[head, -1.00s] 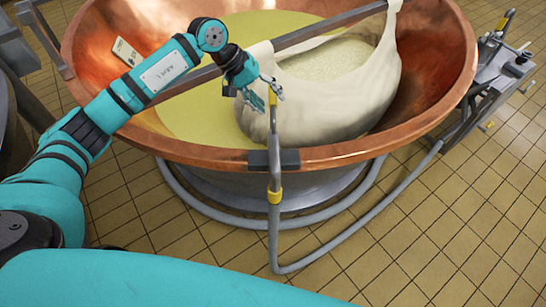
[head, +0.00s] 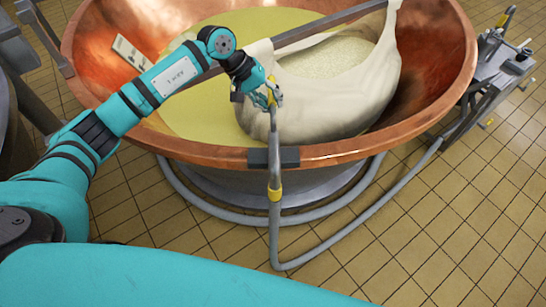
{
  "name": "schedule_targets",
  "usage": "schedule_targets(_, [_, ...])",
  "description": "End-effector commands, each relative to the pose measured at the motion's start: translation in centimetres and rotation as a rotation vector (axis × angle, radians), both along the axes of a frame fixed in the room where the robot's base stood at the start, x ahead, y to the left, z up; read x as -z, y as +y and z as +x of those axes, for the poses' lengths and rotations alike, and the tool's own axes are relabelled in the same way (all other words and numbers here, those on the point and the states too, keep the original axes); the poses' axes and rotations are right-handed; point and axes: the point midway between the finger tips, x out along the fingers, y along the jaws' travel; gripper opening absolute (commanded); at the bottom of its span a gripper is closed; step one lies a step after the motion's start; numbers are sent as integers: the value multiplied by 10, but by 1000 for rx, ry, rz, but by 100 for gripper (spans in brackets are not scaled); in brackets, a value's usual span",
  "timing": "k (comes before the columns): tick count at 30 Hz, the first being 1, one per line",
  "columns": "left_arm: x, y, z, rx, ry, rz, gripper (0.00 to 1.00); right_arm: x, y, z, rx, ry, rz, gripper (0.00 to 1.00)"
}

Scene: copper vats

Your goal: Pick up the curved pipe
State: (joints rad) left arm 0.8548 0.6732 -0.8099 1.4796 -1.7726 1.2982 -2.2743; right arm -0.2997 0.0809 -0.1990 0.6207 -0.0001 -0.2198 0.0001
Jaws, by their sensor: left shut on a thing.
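The curved pipe (head: 275,215) is a grey tube with yellow bands. It runs upright past the near rim of the copper vat, held at a dark clamp (head: 288,157) on the rim, and bends at the floor toward the right. My left gripper (head: 272,98) is at the pipe's upper end, above the rim, and is shut on its yellow top part. The fingers partly hide that top end. My right gripper is not in the head view.
The copper vat (head: 440,80) holds yellow liquid (head: 190,110) and a cloth bundle (head: 320,105) of pale curd hung from a grey bar (head: 310,30). The bundle is close behind my left gripper. A metal stand (head: 490,75) is at the right. Tiled floor (head: 420,240) is clear in front.

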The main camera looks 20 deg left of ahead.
Motion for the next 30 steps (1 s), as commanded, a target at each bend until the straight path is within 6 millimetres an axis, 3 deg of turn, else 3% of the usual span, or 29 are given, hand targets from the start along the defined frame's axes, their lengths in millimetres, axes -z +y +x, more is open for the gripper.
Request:
schedule_targets(23, [-7,-1,2,-1,-8,-8,0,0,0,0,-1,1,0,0])
schedule_targets(30, [-25,-1,3,-1,-12,-7,0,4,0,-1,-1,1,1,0])
